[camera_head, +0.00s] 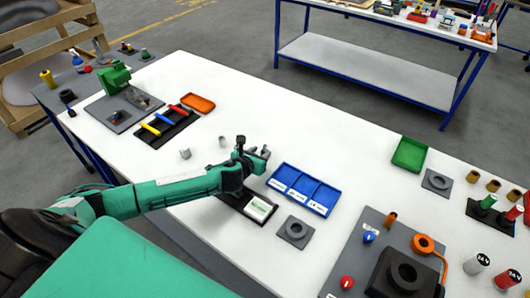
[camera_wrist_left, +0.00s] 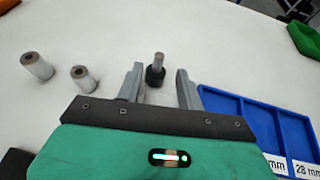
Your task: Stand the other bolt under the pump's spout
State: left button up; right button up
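My left gripper (camera_head: 262,152) is over the white table's middle, left of the blue tray. In the left wrist view its two fingers (camera_wrist_left: 160,67) are apart. A bolt (camera_wrist_left: 158,60) with a dark knurled head and grey shank stands between or just beyond the fingertips; no grip on it shows. In the head view the gripper seems to hide this bolt. My right gripper is not in view.
Two grey sleeves (camera_head: 185,153) (camera_head: 222,140) stand left of the gripper. A blue compartment tray (camera_head: 305,187) is at its right. A rack with coloured handles (camera_head: 170,128) and an orange tray (camera_head: 198,103) lie toward the left. Clear table lies behind the gripper.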

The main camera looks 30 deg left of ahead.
aim_at(264, 148)
pick_arm(q)
jog(key=shift+w+p, duration=0.3)
jog(key=shift+w, duration=0.25)
jog(key=p+x, duration=0.1)
jog(key=x, duration=0.2)
jog(key=shift+a+f, duration=0.1)
jog(key=shift+a, duration=0.05)
jog(key=shift+w+f, duration=0.25)
jog(key=shift+w, duration=0.25)
jog(key=c, duration=0.7)
grip_shut()
